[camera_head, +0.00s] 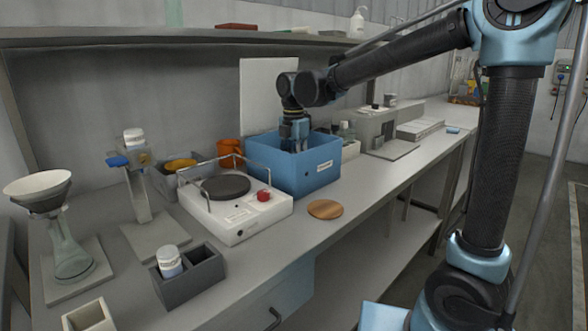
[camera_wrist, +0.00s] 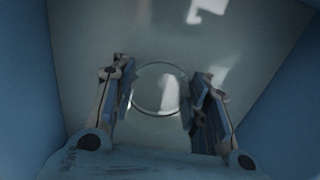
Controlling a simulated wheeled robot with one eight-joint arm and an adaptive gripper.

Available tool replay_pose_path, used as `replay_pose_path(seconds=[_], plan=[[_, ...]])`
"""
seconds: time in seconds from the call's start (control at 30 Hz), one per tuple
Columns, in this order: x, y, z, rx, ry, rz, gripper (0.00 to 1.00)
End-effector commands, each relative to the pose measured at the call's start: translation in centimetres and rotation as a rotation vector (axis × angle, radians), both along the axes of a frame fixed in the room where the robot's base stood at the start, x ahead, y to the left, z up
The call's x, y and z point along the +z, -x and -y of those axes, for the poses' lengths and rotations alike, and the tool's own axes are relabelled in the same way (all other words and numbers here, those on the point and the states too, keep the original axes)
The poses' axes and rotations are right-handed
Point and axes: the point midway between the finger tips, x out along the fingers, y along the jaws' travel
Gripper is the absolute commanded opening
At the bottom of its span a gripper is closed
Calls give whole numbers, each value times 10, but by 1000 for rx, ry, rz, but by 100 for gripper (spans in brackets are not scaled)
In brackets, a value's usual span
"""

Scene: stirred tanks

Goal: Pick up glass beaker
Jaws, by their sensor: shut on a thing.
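My gripper (camera_head: 297,146) reaches down into a blue bin (camera_head: 309,180) on the bench, and the bin's walls hide its fingertips in the head view. In the wrist view my gripper (camera_wrist: 160,97) has a finger on each side of a clear round glass beaker (camera_wrist: 157,88). The beaker's circular rim shows between the fingers, and the jaws are shut on it. The blue bin walls (camera_wrist: 278,105) rise on both sides. The beaker is hidden in the head view. I cannot tell whether it touches the bin floor.
Left of the bin stands a white hotplate stirrer (camera_head: 243,218) with a metal rail and red knob. A wooden disc (camera_head: 325,209) lies in front of the bin. An orange cup (camera_head: 229,152) stands behind the hotplate. A shelf (camera_head: 190,37) runs above the bench.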

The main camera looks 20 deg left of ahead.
Motion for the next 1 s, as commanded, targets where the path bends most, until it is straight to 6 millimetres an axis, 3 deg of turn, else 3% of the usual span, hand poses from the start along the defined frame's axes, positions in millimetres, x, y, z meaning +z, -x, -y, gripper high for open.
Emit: replay_pose_path(seconds=[0.37, 0.8, 1.0], plan=[[12, 0, 0, 0, 0, 0, 12], [83, 0, 0, 0, 0, 0, 12], [98, 0, 0, 0, 0, 0, 12]])
